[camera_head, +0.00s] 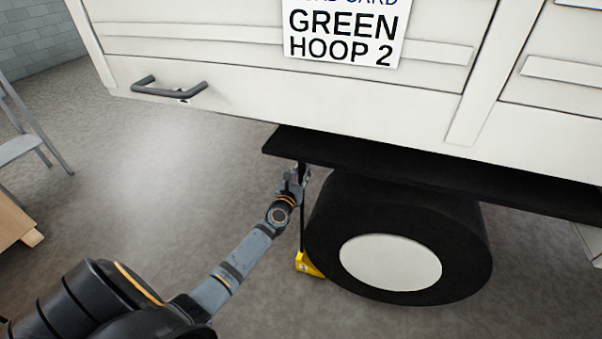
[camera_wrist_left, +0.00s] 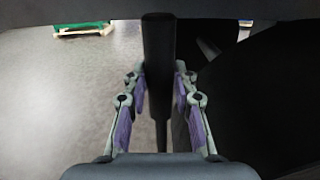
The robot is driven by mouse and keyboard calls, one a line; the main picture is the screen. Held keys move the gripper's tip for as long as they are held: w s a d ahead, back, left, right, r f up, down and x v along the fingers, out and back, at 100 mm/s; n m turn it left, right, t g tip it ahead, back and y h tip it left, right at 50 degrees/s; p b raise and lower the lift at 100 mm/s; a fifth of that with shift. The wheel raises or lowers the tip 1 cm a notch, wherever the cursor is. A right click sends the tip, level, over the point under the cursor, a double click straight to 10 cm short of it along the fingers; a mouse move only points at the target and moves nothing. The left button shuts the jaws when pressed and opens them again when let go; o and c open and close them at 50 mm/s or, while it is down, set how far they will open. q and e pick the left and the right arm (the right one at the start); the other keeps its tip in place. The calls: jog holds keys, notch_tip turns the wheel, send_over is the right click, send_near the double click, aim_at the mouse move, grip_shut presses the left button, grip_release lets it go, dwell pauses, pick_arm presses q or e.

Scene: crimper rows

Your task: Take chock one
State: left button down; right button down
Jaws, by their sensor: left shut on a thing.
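A yellow chock (camera_head: 308,264) sits on the floor against the left side of the black wheel (camera_head: 460,235). A thin dark upright handle (camera_head: 302,232) rises from it towards my left gripper (camera_head: 302,177). In the left wrist view the dark handle (camera_wrist_left: 158,60) stands between the two fingers of my left gripper (camera_wrist_left: 160,88), which is shut on it. The gripper is just below the black guard over the wheel. The yellow body of the chock cannot be made out in the wrist view. My right gripper is not in view.
A white vehicle side with a "GREEN HOOP 2" card (camera_head: 343,32) and a grey grab handle (camera_head: 168,90) hangs above. The black guard (camera_head: 400,172) is close over the gripper. A stepladder (camera_head: 35,140) and wooden item (camera_head: 15,225) stand left. The floor between is clear.

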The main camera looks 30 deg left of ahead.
aim_at(301, 160)
pick_arm(q)
jog(key=shift+r, duration=0.25)
notch_tip(301, 160, up, 5)
jog(key=p, duration=0.5)
jog(key=shift+w, duration=0.1)
jog(key=shift+f, duration=0.1)
